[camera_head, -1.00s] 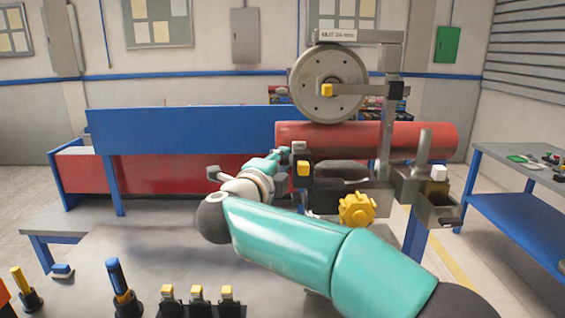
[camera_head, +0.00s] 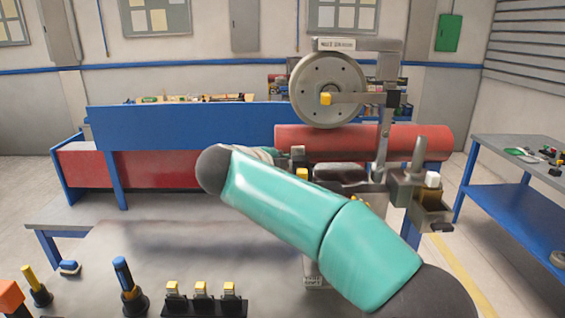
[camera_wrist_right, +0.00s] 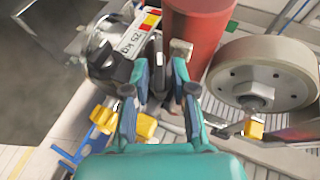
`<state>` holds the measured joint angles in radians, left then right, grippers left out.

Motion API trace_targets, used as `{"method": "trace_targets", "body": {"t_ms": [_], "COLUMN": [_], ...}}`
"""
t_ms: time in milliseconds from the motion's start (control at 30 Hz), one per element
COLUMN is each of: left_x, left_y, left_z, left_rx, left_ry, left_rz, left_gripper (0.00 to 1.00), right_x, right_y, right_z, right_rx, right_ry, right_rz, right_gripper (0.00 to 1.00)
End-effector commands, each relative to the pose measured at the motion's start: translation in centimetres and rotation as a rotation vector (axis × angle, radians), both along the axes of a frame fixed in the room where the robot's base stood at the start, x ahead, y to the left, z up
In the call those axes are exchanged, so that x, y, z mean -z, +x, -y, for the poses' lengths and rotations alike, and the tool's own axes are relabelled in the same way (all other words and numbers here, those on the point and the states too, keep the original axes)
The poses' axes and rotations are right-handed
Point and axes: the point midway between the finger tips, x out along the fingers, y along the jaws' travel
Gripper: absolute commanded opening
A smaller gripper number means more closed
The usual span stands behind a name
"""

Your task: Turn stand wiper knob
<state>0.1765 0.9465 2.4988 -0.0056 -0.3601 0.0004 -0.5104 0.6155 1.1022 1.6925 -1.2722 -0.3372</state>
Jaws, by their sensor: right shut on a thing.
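The grey metal stand (camera_head: 384,120) carries a wheel (camera_head: 306,92) with a yellow centre block (camera_head: 326,99) above a red roller (camera_head: 437,142). The wheel (camera_wrist_right: 228,78) and the roller (camera_wrist_right: 196,28) also show in the wrist view. My right arm hides its gripper in the head view. In the wrist view my right gripper (camera_wrist_right: 160,66) is shut on a small dark part of the stand. I cannot tell clearly whether this is the wiper knob. Yellow parts (camera_wrist_right: 145,127) show below the fingers. My left gripper is out of view.
A grey bench (camera_head: 130,235) holds a blue-handled tool (camera_head: 122,272), a yellow-handled tool (camera_head: 34,283) and a dark rack (camera_head: 235,308) with yellow-topped pieces. A blue-framed table (camera_head: 525,146) stands at the right. A blue panel (camera_head: 200,130) stands behind the bench.

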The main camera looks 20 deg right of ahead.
Motion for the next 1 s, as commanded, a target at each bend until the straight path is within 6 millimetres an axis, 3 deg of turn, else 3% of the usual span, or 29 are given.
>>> {"method": "trace_targets", "body": {"t_ms": [400, 900, 933, 1000], "left_x": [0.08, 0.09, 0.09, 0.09], "left_y": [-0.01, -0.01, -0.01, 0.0], "left_z": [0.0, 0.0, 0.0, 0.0], "left_rx": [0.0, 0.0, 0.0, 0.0], "left_ry": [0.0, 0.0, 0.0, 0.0], "left_rz": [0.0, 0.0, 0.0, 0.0], "left_gripper": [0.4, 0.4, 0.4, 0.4], "right_x": [0.29, 0.4, 0.41, 0.41], "right_y": [0.06, -0.04, -0.05, -0.03], "right_z": [0.08, 0.29, 0.3, 0.31], "right_rx": [0.004, 0.009, 0.009, 0.009], "right_ry": [0.049, 0.055, 0.055, 0.055], "right_rz": [-0.169, -0.193, -0.193, -0.192], "right_gripper": [0.0, 0.0, 0.14, 0.26]}}
